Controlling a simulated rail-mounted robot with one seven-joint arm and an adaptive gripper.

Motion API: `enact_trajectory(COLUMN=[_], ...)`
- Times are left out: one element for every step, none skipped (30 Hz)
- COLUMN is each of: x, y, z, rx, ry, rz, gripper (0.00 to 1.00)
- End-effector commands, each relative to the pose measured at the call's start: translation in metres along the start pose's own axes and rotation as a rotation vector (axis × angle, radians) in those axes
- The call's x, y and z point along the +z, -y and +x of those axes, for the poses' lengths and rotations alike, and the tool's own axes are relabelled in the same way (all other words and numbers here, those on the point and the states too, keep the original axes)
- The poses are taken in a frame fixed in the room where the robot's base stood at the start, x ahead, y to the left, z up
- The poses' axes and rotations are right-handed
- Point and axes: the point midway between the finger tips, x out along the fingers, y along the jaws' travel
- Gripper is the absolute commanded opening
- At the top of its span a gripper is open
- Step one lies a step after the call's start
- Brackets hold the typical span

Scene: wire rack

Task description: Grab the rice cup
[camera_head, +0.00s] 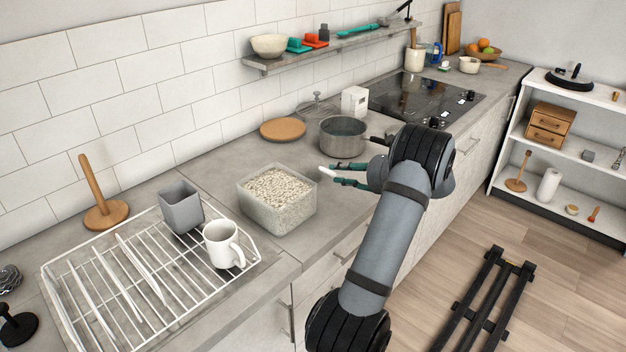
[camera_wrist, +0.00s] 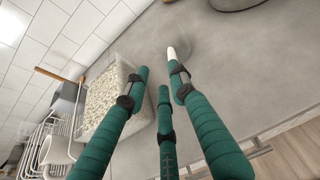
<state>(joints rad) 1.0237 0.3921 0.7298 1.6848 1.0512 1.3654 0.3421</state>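No cup in view can be surely told as the rice cup. A clear square container full of rice (camera_head: 277,200) stands on the counter left of my gripper (camera_head: 343,174); it also shows at the left in the wrist view (camera_wrist: 103,100). My gripper has green fingers, spread apart with a gap between them in the wrist view (camera_wrist: 158,76). A small white piece (camera_head: 327,172) shows at the fingertips; in the wrist view it lines up with the right finger's tip (camera_wrist: 171,53). A faint, see-through round shape lies around it there. I cannot tell whether the white piece is a handle or part of the finger.
A metal pot (camera_head: 343,137) stands just behind my gripper. A white mug (camera_head: 222,244) and a grey square cup (camera_head: 181,206) are at the wire rack (camera_head: 150,322). A round wooden board (camera_head: 283,129) lies near the wall. Bare counter lies between container and pot.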

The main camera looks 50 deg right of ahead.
Motion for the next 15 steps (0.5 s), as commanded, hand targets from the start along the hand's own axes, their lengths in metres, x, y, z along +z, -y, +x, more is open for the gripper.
enact_trajectory(x=[0.0, 0.0, 0.0, 0.0, 0.001, 0.001, 0.001, 0.001, 0.001, 0.001, 0.001, 0.001, 0.001, 0.0, 0.0], y=[0.0, 0.0, 0.0, -0.001, -0.001, -0.001, -0.001, -0.002, -0.001, -0.001, -0.001, -0.001, -0.001, 0.0, 0.0], z=[0.0, 0.002, 0.005, 0.009, 0.013, 0.019, 0.024, 0.03, 0.035, 0.04, 0.043, 0.047, 0.049, 0.051, 0.053], rx=[-0.001, 0.0, 0.001, 0.003, 0.003, 0.003, 0.004, 0.004, 0.004, 0.004, 0.003, 0.002, 0.002, 0.002, 0.001], ry=[0.0, 0.0, 0.0, -0.001, -0.001, 0.0, 0.0, -0.001, -0.001, 0.0, 0.0, 0.0, -0.001, -0.001, -0.001], rz=[0.0, 0.0, 0.0, 0.0, 0.0, 0.0, 0.0, 0.001, -0.001, -0.001, 0.0, 0.0, 0.0, -0.001, 0.0], gripper=[0.25, 0.25, 0.25, 0.25, 0.25, 0.25, 0.25, 0.25, 0.25, 0.25, 0.25, 0.25, 0.25, 0.25, 0.25])
